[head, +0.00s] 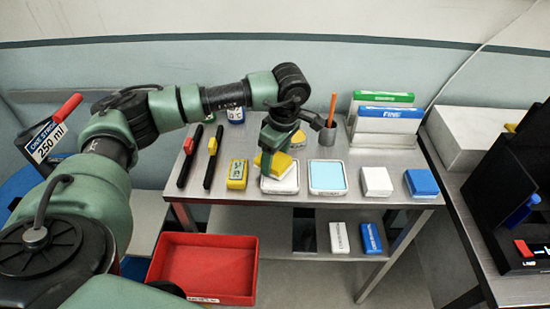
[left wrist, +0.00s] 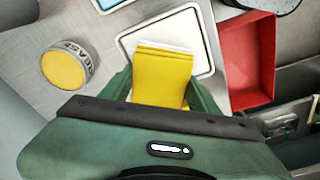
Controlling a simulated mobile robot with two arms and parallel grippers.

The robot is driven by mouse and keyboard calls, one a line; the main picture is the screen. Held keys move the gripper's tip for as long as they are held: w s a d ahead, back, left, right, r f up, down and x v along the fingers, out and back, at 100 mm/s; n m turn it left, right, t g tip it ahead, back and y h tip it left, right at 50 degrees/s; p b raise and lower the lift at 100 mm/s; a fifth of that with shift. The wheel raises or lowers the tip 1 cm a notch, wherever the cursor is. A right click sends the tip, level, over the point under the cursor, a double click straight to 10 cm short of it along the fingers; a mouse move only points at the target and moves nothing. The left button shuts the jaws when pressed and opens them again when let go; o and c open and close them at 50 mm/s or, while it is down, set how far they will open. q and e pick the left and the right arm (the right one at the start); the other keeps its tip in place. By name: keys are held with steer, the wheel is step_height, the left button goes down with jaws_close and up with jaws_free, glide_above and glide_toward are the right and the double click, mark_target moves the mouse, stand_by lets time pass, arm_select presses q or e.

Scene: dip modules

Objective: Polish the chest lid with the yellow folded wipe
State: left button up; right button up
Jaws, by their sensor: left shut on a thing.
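The yellow folded wipe (head: 272,162) is in my left gripper (head: 268,155), above the steel table. My left gripper is shut on it; the wipe (left wrist: 160,75) also shows between the fingers in the left wrist view. Below the wipe is a white square tray (head: 290,185) with a dark rim line, partly hidden by the wipe. It also shows in the left wrist view (left wrist: 190,25). I cannot tell whether wipe and tray touch. I cannot make out a chest lid for certain. My right gripper is not in view.
A light blue pad (head: 327,176) lies right of the tray, then white and blue blocks. A yellow-topped round tin (left wrist: 62,68) stands near the gripper. A yellow device (head: 237,174) lies to the left. A red bin (head: 205,265) is below the table's front.

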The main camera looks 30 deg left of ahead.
mark_target(275, 160)
arm_select(q)
steer(key=shift+r+p, duration=1.55)
steer(key=shift+r, duration=1.55)
steer(key=shift+f, duration=0.1)
